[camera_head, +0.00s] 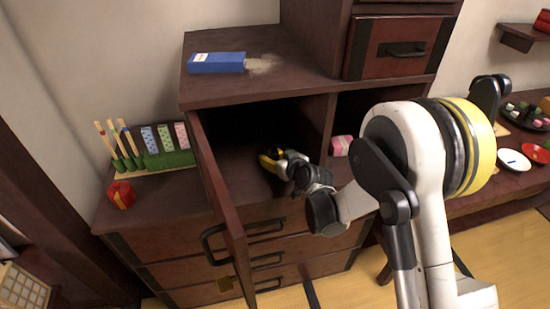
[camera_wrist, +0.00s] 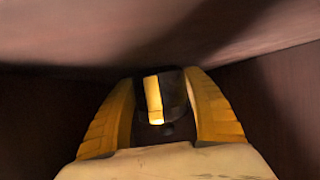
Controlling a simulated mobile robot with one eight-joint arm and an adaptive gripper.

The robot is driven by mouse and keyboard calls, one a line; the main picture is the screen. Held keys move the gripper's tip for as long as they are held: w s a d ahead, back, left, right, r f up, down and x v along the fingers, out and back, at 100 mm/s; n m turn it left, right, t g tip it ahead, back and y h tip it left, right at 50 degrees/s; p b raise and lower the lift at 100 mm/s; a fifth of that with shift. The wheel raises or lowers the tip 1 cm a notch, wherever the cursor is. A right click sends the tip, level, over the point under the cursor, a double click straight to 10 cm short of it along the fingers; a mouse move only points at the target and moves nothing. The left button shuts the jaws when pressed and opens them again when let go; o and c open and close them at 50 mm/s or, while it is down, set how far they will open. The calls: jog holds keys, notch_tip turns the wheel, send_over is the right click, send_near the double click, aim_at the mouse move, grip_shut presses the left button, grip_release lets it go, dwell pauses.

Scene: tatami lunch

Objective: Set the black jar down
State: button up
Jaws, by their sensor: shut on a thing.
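The black jar (camera_wrist: 176,92) is dark with a pale yellow label on its front, and it shows between my gripper's two yellow fingers in the wrist view. My gripper (camera_wrist: 165,100) is shut on it. In the head view, my gripper (camera_head: 272,160) reaches inside the open cabinet compartment (camera_head: 235,155), low and near its opening. The jar cannot be made out there against the dark interior. In the wrist view dark walls stand on both sides. I cannot tell whether the jar touches the compartment floor.
The open cabinet door (camera_head: 222,205) swings out left of my arm. A pink-and-white bundle (camera_head: 341,146) sits in the right compartment.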

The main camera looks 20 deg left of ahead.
jog(key=o, duration=1.3)
jog(key=shift+f, duration=0.15)
jog(key=shift+o, duration=0.2)
jog(key=p+v, duration=0.3)
jog(key=v, duration=0.9)
jog(key=shift+p, duration=0.35)
